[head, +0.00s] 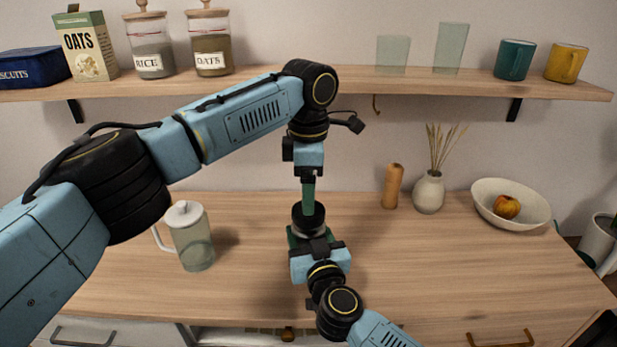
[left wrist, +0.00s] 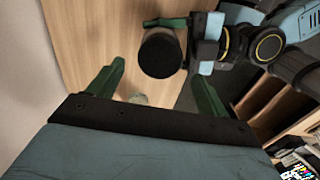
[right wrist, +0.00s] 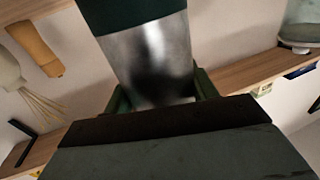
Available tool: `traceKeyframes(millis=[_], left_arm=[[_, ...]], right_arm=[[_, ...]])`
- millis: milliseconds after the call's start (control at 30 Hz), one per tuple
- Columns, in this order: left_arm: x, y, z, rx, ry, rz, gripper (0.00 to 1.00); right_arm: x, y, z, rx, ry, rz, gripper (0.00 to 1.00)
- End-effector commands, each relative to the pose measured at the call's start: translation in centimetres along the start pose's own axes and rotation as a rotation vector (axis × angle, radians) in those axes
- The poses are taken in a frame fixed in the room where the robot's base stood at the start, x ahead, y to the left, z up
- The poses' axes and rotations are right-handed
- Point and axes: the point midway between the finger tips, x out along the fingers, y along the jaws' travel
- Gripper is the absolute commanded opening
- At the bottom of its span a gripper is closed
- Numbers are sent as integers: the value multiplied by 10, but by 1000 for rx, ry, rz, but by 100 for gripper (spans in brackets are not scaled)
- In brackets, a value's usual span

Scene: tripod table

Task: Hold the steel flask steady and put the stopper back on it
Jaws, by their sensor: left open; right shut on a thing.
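The steel flask (head: 308,231) is upright in my right gripper (head: 312,240), its bare steel part between the fingers. Its steel and dark green body (right wrist: 160,62) fills the middle of the right wrist view, with green fingers on either side. A black round stopper (head: 308,212) appears to sit on top of the flask; its seating is unclear. My left gripper (head: 308,206) points down just above it, open and empty. In the left wrist view the black top (left wrist: 160,52) lies between and just beyond the left fingertips.
A clear jug (head: 193,240) with a white lid stands left on the table. A wooden mill (head: 393,186), a vase of dried grass (head: 429,192) and a bowl (head: 505,212) with fruit stand at the back right. A wall shelf (head: 300,82) runs behind my left arm.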

Motion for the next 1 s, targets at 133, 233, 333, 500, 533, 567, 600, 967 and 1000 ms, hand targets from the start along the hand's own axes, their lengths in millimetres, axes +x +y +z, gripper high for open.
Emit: traceKeyframes(millis=[133,233,333,500,533,567,600,967,1000], left_arm=[[26,-1,0,0,1,-3,78],[41,-1,0,0,1,-3,78],[52,0,0,0,0,-2,78],[62,0,0,1,-1,-1,78],[63,0,0,1,-1,-1,78],[63,0,0,1,-1,-1,78],[63,0,0,1,-1,-1,78],[63,0,0,1,-1,-1,56],[63,0,0,1,-1,-1,51]], right_arm=[[0,0,2,2,-3,-1,0],[0,0,2,2,-3,-1,0],[0,0,2,2,-3,-1,0],[0,0,2,2,-3,-1,0],[0,0,2,2,-3,-1,0],[0,0,2,2,-3,-1,0],[0,0,2,2,-3,-1,0],[0,0,2,2,-3,-1,0],[0,0,2,2,-3,-1,0]])
